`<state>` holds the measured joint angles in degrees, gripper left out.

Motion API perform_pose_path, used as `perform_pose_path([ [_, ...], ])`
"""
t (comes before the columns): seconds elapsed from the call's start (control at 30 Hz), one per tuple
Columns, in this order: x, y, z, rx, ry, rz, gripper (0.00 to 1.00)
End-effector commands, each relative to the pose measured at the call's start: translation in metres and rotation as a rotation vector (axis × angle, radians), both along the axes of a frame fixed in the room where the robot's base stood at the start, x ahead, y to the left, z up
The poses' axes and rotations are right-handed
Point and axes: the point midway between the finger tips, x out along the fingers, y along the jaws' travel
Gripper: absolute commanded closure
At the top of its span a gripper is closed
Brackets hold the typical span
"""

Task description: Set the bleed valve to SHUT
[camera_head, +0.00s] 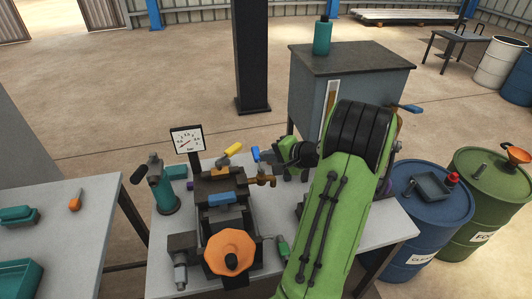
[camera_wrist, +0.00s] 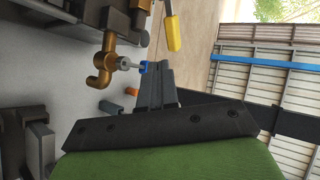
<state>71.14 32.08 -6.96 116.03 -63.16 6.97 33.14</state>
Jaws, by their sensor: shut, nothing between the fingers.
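A brass tap (camera_head: 264,180) stands at the right side of the press on the table, and it also shows in the wrist view (camera_wrist: 103,62). A small blue handle (camera_head: 255,153) shows above it; in the wrist view the blue piece (camera_wrist: 145,68) sits at the end of the tap's silver stem. My gripper (camera_head: 268,157) is shut and empty, its fingertips (camera_wrist: 152,68) right at the blue piece; I cannot tell whether they touch. A yellow lever (camera_head: 234,149) sits behind the tap, and close beyond my fingertips in the wrist view (camera_wrist: 173,33). No SHUT marking is readable.
The press has a blue lever (camera_head: 221,199) and an orange handwheel (camera_head: 231,252). A pressure gauge (camera_head: 187,139) and a teal hand pump (camera_head: 161,188) stand to the left. A grey cabinet (camera_head: 380,105) stands behind my arm, with a blue drum (camera_head: 440,222) to the right.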

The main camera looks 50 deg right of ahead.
Motion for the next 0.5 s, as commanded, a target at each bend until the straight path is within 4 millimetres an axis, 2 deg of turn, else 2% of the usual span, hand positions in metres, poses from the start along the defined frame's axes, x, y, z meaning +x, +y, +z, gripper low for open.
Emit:
perform_pose_path([
  [0.03,0.010,0.001,-0.008,0.000,0.001,0.004,1.00],
  [0.3,0.062,0.005,-0.038,0.000,0.000,0.004,1.00],
  [0.5,0.092,0.006,-0.035,-0.002,-0.001,0.000,1.00],
])
